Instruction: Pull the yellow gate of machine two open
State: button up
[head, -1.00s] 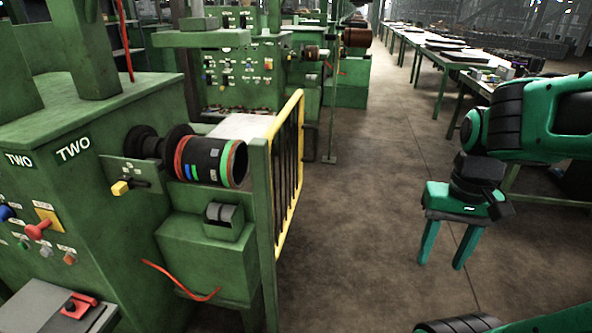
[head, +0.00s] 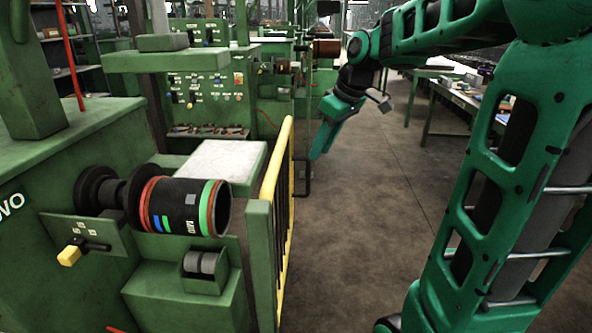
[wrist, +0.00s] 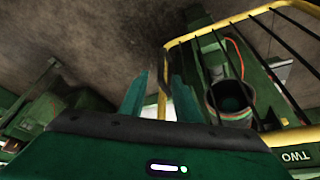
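The yellow gate (head: 277,160) of machine two, a yellow frame with dark bars, stands upright beside the green post (head: 259,262), to the right of the spool. In the wrist view the gate's yellow frame (wrist: 227,21) arches across the upper right, and one side of it runs down behind the gap between my fingers. My gripper (head: 315,155) is just right of the gate's far end, fingers pointing down and left. In the wrist view my gripper (wrist: 158,85) has its two green fingers apart with nothing held. I cannot tell whether a finger touches the frame.
Machine two's striped black spool (head: 180,206) and yellow-tipped lever (head: 70,256) are left of the gate. Another green machine (head: 205,90) stands behind. The concrete floor (head: 375,220) right of the gate is clear up to the work tables (head: 447,125).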

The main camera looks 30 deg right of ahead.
send_over(307, 193)
jog(key=f, duration=0.9)
jog(key=shift+w+d+f, duration=0.25)
jog(key=shift+w, duration=0.05)
grip_shut()
jog(key=shift+a, duration=0.1)
